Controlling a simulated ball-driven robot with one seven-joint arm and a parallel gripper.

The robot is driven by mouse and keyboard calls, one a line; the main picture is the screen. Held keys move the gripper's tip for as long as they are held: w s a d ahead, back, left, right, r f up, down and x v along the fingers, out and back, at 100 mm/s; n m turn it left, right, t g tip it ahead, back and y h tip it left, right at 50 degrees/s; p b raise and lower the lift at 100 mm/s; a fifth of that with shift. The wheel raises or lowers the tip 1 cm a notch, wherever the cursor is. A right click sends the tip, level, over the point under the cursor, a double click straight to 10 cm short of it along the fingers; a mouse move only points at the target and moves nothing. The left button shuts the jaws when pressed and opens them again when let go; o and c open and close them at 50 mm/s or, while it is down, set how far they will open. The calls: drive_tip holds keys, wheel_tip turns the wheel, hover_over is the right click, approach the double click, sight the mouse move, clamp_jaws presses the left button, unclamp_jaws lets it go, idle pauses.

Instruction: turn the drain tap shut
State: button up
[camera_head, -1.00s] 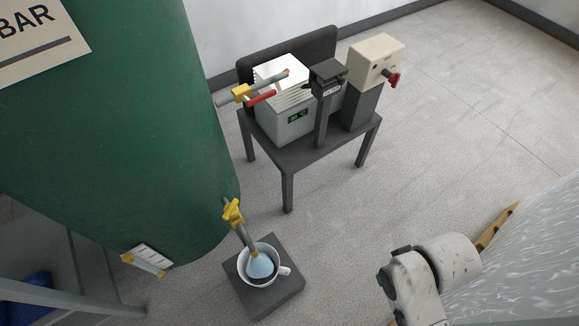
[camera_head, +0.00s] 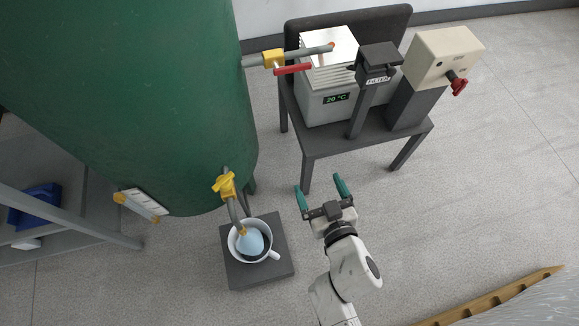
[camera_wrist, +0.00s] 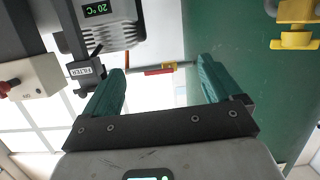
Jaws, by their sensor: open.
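The lower yellow tap (camera_head: 225,185) sticks out near the bottom of the green tank (camera_head: 150,100). In the wrist view a yellow tap (camera_wrist: 297,25) shows at the top right, outside my open fingers (camera_wrist: 158,78).
A second tap (camera_head: 275,58) with a red lever sits higher on the tank. A dark table (camera_head: 325,145) holds a white unit reading 20 °C, a filter post (camera_head: 376,65) and a beige box (camera_head: 445,58) with a red knob. The cup stands on a dark block (camera_head: 240,278).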

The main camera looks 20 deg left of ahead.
sight(223, 180)
drive_tip(key=s+a+n+g+y+b, duration=0.1)
drive_tip(key=s+a+n+g+y, duration=0.2)
drive_tip(key=a, duration=0.4)
drive_tip(key=s+a+n+g+y, duration=0.1)
drive_tip(key=s+a+n+y, duration=0.1)
drive_tip(key=s+a+y, duration=0.4)
drive_tip(key=shift+h, duration=0.7)
drive_tip(key=b+x, duration=0.2)
drive_tip(key=x, duration=0.9)
drive_tip(key=shift+s+f, duration=0.2)
drive_tip(key=c, duration=1)
drive_tip(key=shift+o, duration=0.2)
drive_tip(key=shift+r+n+g+p, duration=0.2)
drive_tip(key=shift+n+g+p, duration=0.1)
drive_tip(key=shift+g+p, duration=0.25)
